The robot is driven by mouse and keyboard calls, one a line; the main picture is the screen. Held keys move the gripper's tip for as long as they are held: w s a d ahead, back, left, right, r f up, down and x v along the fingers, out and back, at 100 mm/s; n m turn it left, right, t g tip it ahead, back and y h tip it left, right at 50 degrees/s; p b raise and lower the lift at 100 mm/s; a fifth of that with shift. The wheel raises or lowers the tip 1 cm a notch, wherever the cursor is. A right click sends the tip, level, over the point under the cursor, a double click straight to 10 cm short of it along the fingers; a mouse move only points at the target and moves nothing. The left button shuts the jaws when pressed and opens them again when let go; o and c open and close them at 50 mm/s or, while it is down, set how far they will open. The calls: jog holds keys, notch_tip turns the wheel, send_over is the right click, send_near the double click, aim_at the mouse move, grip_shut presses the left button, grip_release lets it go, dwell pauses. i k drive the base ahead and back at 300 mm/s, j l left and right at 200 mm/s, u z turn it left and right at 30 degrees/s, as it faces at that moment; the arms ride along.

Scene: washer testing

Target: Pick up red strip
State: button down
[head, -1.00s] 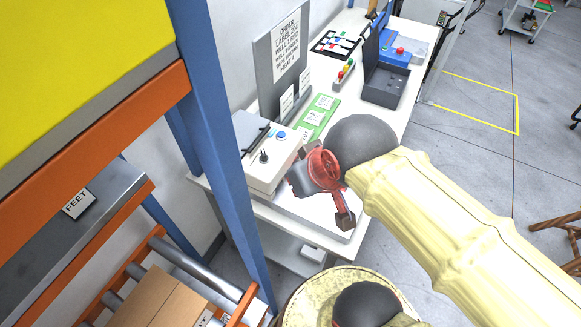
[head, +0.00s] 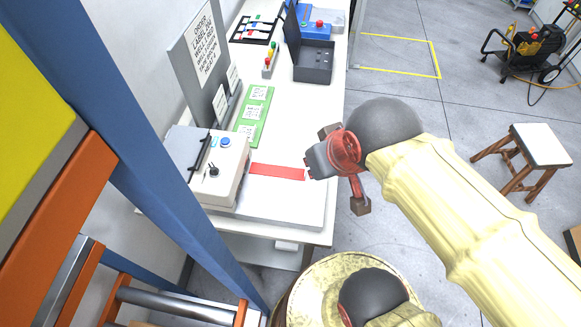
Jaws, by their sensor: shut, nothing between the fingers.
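The red strip (head: 277,172) lies flat on the white table (head: 262,212), just right of the white control box (head: 217,168). The whole strip seems in view, with nothing covering it. My gripper (head: 336,160), dark with red parts, is shut and empty. In the picture it is to the right of the strip, near the table's right edge and apart from the strip.
A green board (head: 255,110) with white labels lies behind the strip. A grey sign panel (head: 200,65) stands at the left, and an open dark case (head: 312,60) is farther back. A blue post (head: 150,170) rises at the left. A stool (head: 535,150) stands on the floor at the right.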

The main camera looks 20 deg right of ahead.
aim_at(276, 171)
jog(key=k+j+u, duration=0.15)
jog(key=k+u, duration=0.2)
jog(key=k, duration=0.3)
jog(key=i+l+u, duration=0.1)
jog(key=l+u, duration=0.3)
jog(key=i+l+u, duration=0.1)
jog(key=u, duration=0.25)
jog(key=l+u, duration=0.4)
jog(key=l, duration=0.95)
jog(key=i+l, duration=0.1)
jog(key=l, duration=1.85)
jog(key=i, duration=0.05)
